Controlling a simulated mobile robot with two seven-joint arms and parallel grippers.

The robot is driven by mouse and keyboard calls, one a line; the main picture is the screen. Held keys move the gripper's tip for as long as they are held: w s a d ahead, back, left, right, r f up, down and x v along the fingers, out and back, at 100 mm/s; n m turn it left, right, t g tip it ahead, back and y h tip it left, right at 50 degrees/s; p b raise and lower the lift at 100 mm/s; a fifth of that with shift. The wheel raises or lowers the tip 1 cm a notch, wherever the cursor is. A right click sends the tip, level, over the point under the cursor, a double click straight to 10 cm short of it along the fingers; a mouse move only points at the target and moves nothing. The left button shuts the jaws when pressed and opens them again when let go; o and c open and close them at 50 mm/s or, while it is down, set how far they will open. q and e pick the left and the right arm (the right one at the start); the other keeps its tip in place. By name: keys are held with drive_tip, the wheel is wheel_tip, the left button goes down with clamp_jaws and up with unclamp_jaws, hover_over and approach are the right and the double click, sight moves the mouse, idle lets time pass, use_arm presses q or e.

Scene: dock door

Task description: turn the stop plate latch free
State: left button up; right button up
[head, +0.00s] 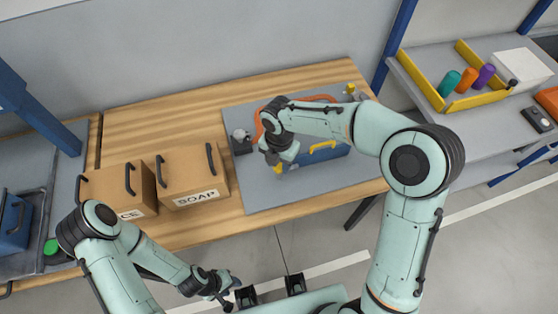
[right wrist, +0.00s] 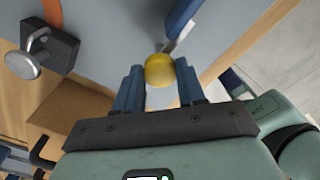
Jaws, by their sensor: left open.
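A yellow ball knob (right wrist: 160,70) sits between the two blue fingertips of my right gripper (right wrist: 160,82) in the right wrist view, with the fingers close on both sides. A blue part with a grey metal end (right wrist: 180,30) is just behind it. In the head view my right gripper (head: 279,163) is over the grey mat (head: 250,190), at the left end of a blue body with a yellow handle (head: 322,147). The arm partly hides this spot. My left gripper (head: 226,301) is open and empty, in front of the table.
A round metal knob on a dark block (right wrist: 24,64) stands beside the latch area; an orange hose (head: 257,125) lies behind. The soap box (head: 190,175) and another box (head: 115,185) stand left of the mat. A shelf (head: 480,125) with bottles is at right.

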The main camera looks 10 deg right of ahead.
drive_tip(key=shift+m, duration=0.3)
drive_tip(key=shift+c, duration=0.4)
drive_tip(key=m, duration=0.3)
drive_tip(key=shift+m, duration=0.3)
drive_tip(key=m, duration=0.4)
drive_tip(key=shift+m, duration=0.3)
drive_tip(key=m, duration=0.4)
drive_tip(key=shift+m+b, duration=0.3)
drive_tip(key=shift+b, duration=0.05)
drive_tip(key=shift+m+b, duration=0.3)
drive_tip(key=shift+m, duration=1.9)
drive_tip(key=shift+r, duration=0.1)
drive_tip(key=o, duration=1.1)
drive_tip(key=shift+c, duration=0.2)
